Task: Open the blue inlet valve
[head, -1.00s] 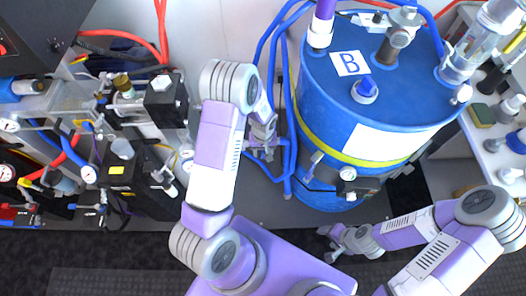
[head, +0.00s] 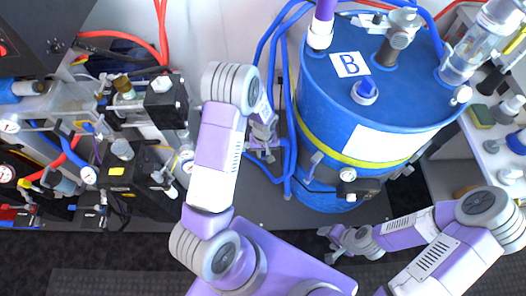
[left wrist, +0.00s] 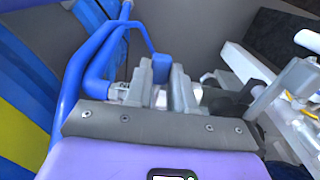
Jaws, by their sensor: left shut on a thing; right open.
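The blue inlet valve's handle (left wrist: 161,67) shows in the left wrist view as a small upright blue piece. It stands between the fingers of my left gripper (left wrist: 162,90), which is shut on it. Blue pipes (left wrist: 92,70) join the valve body on the left. The fingers cover much of the valve body, so I cannot tell how far it is turned. In the head view my left gripper (head: 263,140) is at the pipework left of the blue tank, partly hidden by my arm. My right gripper (head: 335,240) is open and empty, low in front of the tank.
The large blue tank (head: 330,120), marked B, has a yellow band and stands right of my left gripper. A crowded bench of fittings and hoses (head: 110,130) fills the left. A shelf with small parts (head: 500,130) is at the right. Dark floor is free in front.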

